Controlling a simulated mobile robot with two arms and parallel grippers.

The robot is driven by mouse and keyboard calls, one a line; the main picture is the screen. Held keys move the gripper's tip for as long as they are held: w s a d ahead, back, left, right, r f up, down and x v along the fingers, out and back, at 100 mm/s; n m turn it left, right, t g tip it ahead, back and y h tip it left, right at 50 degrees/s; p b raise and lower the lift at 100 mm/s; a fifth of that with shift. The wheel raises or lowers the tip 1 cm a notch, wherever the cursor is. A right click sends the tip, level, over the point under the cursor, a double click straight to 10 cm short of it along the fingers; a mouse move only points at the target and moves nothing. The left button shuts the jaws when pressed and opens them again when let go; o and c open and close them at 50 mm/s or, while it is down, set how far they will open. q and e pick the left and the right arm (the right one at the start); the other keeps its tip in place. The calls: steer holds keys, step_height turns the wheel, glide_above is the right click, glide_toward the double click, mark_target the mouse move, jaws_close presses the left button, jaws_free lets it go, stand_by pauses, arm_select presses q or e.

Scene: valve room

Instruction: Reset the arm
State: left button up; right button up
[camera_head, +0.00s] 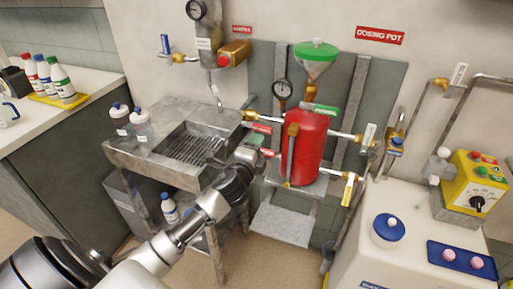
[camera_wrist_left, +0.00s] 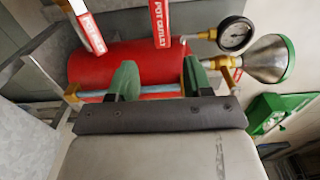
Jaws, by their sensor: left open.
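My left gripper (camera_head: 260,147) is open in front of the red dosing pot (camera_head: 305,150), just to its left in the head view. In the left wrist view its two green fingers (camera_wrist_left: 160,80) stand apart with the red pot (camera_wrist_left: 120,62) behind them. A pale tube (camera_wrist_left: 155,89) along the pot shows between the fingers, and I see no grip on it. My left arm reaches in from the lower left. My right gripper is not in view.
A metal sink (camera_head: 190,145) with bottles is left of the pot. A funnel with a green lid (camera_head: 315,50) and a gauge (camera_head: 283,89) sit above it. Valves and pipes (camera_head: 345,135) stick out on its right. A white tank (camera_head: 375,255) and yellow control box (camera_head: 475,180) stand at right.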

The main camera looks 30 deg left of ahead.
arm_select(q)
steer(key=s+d+f+n+g, duration=0.3)
steer(key=s+f+n, duration=0.15)
steer(key=s, duration=0.25)
steer(key=s+d+f+n+g, duration=0.3)
steer(key=s+f+n+g, duration=0.15)
steer(key=s, duration=0.25)
steer(key=s+d+f+n+g+h, duration=0.2)
steer(key=s+d+n+g, duration=0.15)
steer(key=s, duration=0.65)
steer(key=s+d+f+n+g+h, duration=0.2)
steer(key=s+d+g, duration=0.15)
steer(key=s, duration=0.55)
step_height(320, 180, down, 23)
steer(key=p, duration=0.1)
steer(key=s+a+f+g+p, duration=0.1)
steer(key=s+a+f+g, duration=0.1)
steer(key=s+f, duration=1.4)
steer(key=shift+s+a+m+y, duration=0.3)
steer(key=shift+s+m, duration=0.15)
steer(key=shift+s, duration=0.15)
